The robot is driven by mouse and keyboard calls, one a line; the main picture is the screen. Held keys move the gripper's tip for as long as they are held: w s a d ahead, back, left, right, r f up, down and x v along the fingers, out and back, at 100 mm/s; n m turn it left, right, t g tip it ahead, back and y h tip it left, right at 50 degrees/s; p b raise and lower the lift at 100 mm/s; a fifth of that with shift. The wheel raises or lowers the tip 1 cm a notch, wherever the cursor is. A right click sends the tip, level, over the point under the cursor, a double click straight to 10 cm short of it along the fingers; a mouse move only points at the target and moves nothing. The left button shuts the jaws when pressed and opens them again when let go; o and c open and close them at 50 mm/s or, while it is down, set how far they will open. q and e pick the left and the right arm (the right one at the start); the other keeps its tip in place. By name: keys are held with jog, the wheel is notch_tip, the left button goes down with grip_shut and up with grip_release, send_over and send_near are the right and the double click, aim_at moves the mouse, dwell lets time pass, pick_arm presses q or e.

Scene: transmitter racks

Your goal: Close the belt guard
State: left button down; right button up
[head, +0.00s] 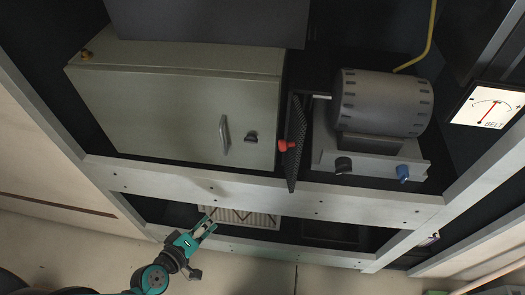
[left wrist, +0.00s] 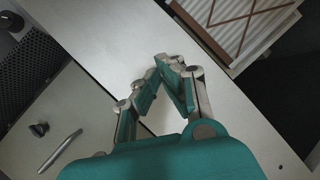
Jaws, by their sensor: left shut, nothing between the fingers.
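The belt guard (head: 292,150) is a black perforated panel with a red knob (head: 286,145). In the head view it shows as a narrow slanted strip between the grey cabinet and the motor, standing out at an angle with the motor uncovered. Black mesh that looks like the guard (left wrist: 30,70) also shows at the left of the left wrist view. My left gripper (head: 208,224) is shut and empty. It is below and left of the guard, apart from it, in front of the lower shelf. It also shows in the left wrist view (left wrist: 165,70). My right gripper is not in view.
A grey cabinet (head: 180,105) with a handle is left of the guard. A ribbed motor (head: 380,103) on a base with black and blue knobs is right. A pale rack rail (head: 260,195) runs below. A pleated filter (head: 240,217) is behind my gripper. A BELT gauge (head: 488,106) is far right.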

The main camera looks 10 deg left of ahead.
pick_arm(q)
jog(key=s+d+r+n+t+h, duration=0.1)
jog(key=d+r+n+t+h, duration=0.15)
jog(key=r, duration=1.05)
jog(key=d+r+n+t+h, duration=0.1)
jog(key=d+r+t+h, duration=0.15)
jog(key=r, duration=0.95)
jog(key=w+d+p, duration=0.7)
jog(key=w+d, duration=0.2)
jog(key=shift+w+r+g, duration=0.25)
jog(key=shift+g, duration=0.15)
jog(key=shift+y, duration=0.3)
